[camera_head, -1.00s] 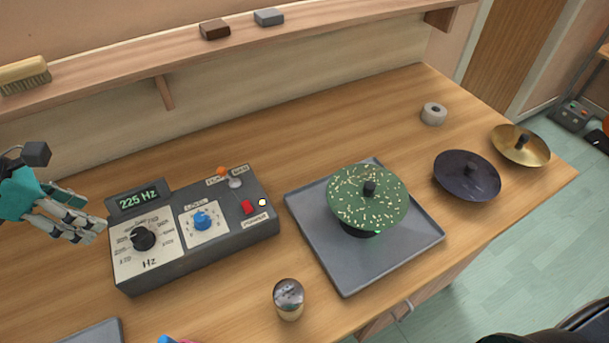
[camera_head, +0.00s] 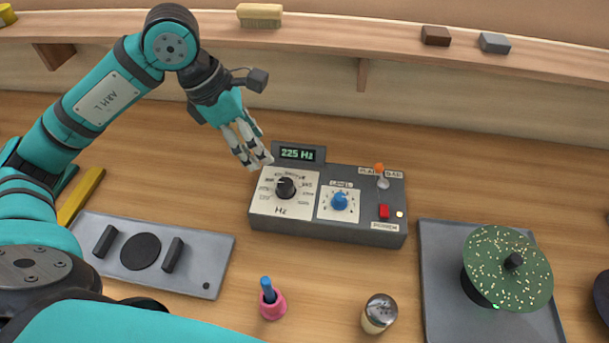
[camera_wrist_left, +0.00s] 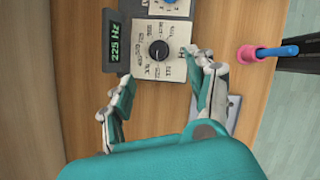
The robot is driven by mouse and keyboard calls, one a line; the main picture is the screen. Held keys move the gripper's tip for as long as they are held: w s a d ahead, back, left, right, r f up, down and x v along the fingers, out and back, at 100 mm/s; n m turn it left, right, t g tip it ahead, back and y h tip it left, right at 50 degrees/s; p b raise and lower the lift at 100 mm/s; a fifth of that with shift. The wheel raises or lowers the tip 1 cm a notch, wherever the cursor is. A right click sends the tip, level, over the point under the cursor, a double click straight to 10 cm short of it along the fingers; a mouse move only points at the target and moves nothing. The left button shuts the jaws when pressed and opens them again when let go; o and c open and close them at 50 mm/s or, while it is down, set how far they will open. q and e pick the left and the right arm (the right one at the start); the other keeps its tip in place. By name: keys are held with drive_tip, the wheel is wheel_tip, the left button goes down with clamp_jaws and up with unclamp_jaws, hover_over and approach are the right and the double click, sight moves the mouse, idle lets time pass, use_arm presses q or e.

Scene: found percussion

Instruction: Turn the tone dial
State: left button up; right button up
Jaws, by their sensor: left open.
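The tone dial is a black knob (camera_head: 285,187) on a white panel marked Hz, at the left end of a grey control box (camera_head: 325,232). The box's display (camera_head: 297,154) reads 225 Hz. My left gripper (camera_head: 258,163) is open and empty, just behind and left of the dial in the head view. In the left wrist view the dial (camera_wrist_left: 159,50) lies beyond the open fingers (camera_wrist_left: 158,95), roughly midway between them and apart from them. My right gripper is not in view.
The box also has a blue knob (camera_head: 340,201), an orange-tipped switch (camera_head: 380,172) and a red switch (camera_head: 384,211). A pink holder (camera_head: 272,303) and a metal shaker (camera_head: 379,314) stand in front. A grey tray (camera_head: 440,290) bears a speckled green disc (camera_head: 507,268). A grey plate (camera_head: 205,275) lies left.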

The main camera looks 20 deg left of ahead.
use_arm(q)
wheel_tip(320, 180, up, 3)
drive_tip(key=s+n+p, duration=0.2)
drive_tip(key=n+p, duration=0.1)
drive_tip(key=p, duration=0.1)
approach(284, 183)
drive_tip(key=shift+t+y, duration=0.4)
drive_tip(key=x, duration=0.9)
drive_tip(key=shift+s+d+f, duration=0.15)
drive_tip(key=shift+s+d, duration=0.15)
drive_tip(key=shift+d, duration=0.1)
drive_tip(key=c, duration=1.1)
